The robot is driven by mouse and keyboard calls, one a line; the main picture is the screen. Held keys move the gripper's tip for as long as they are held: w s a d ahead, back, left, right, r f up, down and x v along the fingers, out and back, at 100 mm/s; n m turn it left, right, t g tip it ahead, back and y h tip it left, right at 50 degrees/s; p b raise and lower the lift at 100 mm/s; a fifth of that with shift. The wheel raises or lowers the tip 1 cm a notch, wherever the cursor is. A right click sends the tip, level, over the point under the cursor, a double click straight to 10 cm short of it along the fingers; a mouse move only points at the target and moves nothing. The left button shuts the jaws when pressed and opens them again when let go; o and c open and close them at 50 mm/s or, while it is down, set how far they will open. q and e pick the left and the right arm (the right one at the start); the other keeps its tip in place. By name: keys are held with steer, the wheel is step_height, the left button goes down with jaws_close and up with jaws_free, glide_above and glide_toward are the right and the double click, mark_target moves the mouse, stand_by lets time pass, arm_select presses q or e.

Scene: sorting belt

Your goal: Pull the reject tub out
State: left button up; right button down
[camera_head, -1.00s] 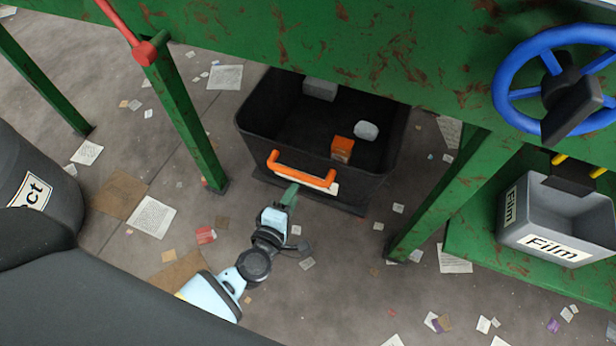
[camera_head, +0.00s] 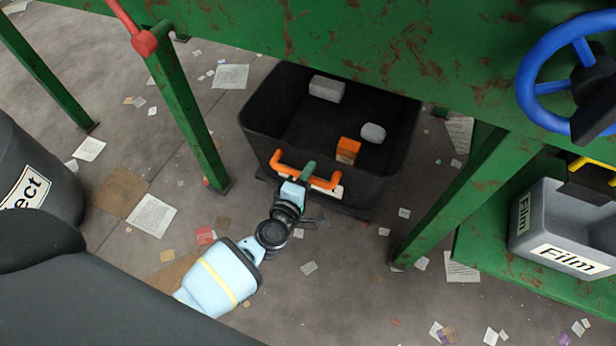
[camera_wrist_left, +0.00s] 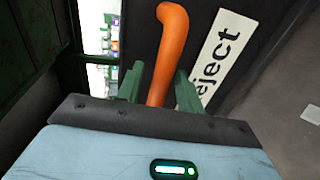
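The reject tub (camera_head: 350,188) is a black open bin on the floor under the green frame, with an orange bar handle (camera_head: 324,184) on its near side. It holds a grey block, an orange block and a pale lump. In the left wrist view, the tub's label (camera_wrist_left: 222,55) reads "eject" where it shows. My left gripper (camera_head: 308,170) is at the handle. In the left wrist view the gripper (camera_wrist_left: 160,88) has one finger on each side of the orange handle (camera_wrist_left: 168,55), with narrow gaps showing. My right gripper is not in view.
Green legs (camera_head: 190,125) and (camera_head: 455,200) stand on either side of the tub. A grey Film bin (camera_head: 540,220) sits on a green shelf at right, below a blue wheel (camera_head: 535,75). Paper scraps litter the floor, which is otherwise open in front of the tub.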

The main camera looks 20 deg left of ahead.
arm_select(q)
steer(key=shift+c, duration=0.4)
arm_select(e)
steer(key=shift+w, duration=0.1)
arm_select(q)
steer(key=c, duration=0.7)
jaws_close()
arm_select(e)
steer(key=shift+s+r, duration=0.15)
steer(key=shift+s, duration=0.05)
arm_select(q)
steer(key=shift+s, duration=0.1)
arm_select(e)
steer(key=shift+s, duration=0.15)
